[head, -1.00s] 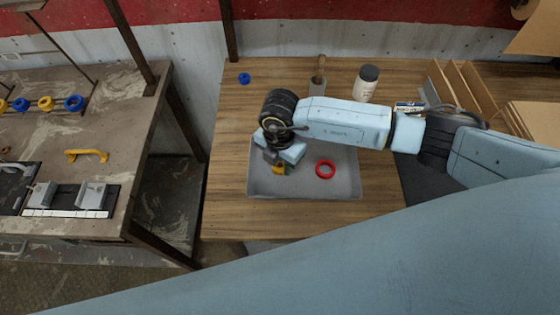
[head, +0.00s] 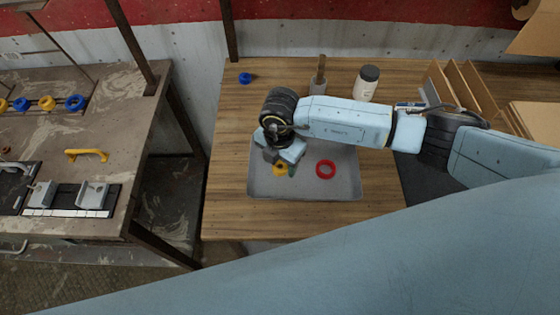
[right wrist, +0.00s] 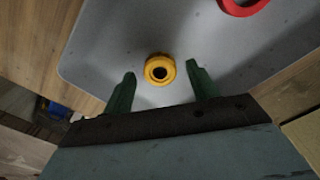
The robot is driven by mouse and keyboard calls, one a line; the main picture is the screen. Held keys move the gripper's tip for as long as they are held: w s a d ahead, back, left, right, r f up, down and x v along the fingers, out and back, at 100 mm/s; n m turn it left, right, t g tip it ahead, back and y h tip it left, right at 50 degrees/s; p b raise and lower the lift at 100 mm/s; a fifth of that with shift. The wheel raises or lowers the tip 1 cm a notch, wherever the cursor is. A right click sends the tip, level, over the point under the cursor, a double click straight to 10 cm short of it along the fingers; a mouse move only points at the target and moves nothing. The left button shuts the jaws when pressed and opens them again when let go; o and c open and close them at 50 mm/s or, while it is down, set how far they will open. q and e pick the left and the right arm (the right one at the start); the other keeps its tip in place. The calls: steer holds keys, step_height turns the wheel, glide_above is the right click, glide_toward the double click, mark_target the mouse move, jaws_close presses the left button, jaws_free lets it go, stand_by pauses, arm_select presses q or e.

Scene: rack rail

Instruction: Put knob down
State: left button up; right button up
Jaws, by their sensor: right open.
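A yellow knob (head: 280,169), ring-shaped with a dark centre, rests in the grey tray (head: 310,192) near its left side. My right gripper (head: 282,165) is just above it. In the right wrist view, the green fingers of my right gripper (right wrist: 160,88) are spread apart, and the yellow knob (right wrist: 160,62) lies between and slightly beyond their tips, with a gap on each side. A red ring (head: 325,169) lies in the tray to the right of the yellow knob. My left gripper does not show.
A blue ring (head: 244,78) lies at the table's far left. A wooden-handled tool in a grey holder (head: 318,86) and a white bottle (head: 366,84) stand behind my arm. Wooden dividers (head: 465,88) stand at the right. A bench (head: 100,125) with rings on a rail is at left.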

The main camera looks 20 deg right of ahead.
mark_target(280, 166)
step_height(280, 166, up, 11)
steer(key=shift+r, duration=0.15)
stand_by(0.4)
